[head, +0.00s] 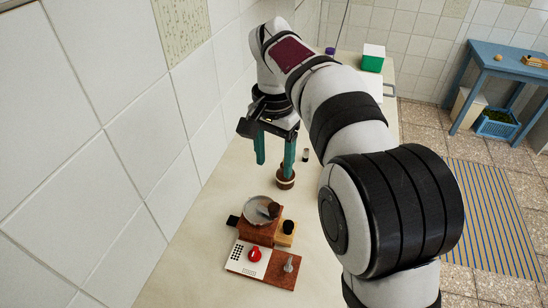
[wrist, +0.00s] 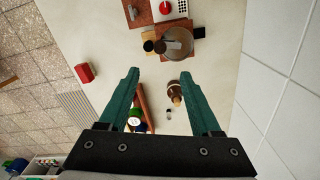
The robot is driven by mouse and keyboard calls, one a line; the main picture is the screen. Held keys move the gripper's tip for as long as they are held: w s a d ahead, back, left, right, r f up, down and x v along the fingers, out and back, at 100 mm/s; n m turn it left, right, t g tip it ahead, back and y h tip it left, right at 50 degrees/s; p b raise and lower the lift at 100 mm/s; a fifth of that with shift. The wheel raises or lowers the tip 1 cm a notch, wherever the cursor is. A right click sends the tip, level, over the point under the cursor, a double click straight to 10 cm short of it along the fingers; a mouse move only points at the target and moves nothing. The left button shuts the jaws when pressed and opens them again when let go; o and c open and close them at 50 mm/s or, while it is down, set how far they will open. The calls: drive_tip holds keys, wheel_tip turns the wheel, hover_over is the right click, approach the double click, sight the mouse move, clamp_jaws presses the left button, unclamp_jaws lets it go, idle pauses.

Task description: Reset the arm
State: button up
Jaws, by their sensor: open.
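My gripper (head: 275,167) has two green fingers spread apart with nothing between them. It hangs above the pale counter (head: 190,262) near the tiled wall. It also shows at the bottom of the wrist view (wrist: 160,72), open and empty. A brown round pot (head: 285,183) stands on the counter below the right finger in the head view. In the wrist view the brown pot (wrist: 174,88) is just left of the right fingertip. A grey round bowl (head: 254,205) with a dark brown piece in it sits on a reddish block, nearer the camera and clear of my gripper.
A white panel with a red knob (head: 254,254) and a wooden board (head: 284,275) lie at the front. A small vial (head: 306,155) stands behind the pot. A red box (wrist: 84,72) is on the counter. A blue table (head: 505,64) stands right. The wall (head: 190,105) is close on the left.

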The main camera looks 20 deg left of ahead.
drive_tip(key=s+d+r, duration=0.2)
drive_tip(key=s+d, duration=0.6)
drive_tip(key=d, duration=0.3)
drive_tip(key=s+d+f+m+y, duration=0.1)
drive_tip(key=s+d+f, duration=0.2)
drive_tip(key=s, duration=0.6)
drive_tip(key=s+d+f+m, duration=0.1)
drive_tip(key=s+d+f, duration=0.3)
drive_tip(key=s, duration=0.5)
drive_tip(key=shift+d+f+y, duration=0.3)
drive_tip(key=shift+d+y, duration=0.1)
drive_tip(key=shift+d, duration=0.35)
drive_tip(key=shift+w, duration=0.1)
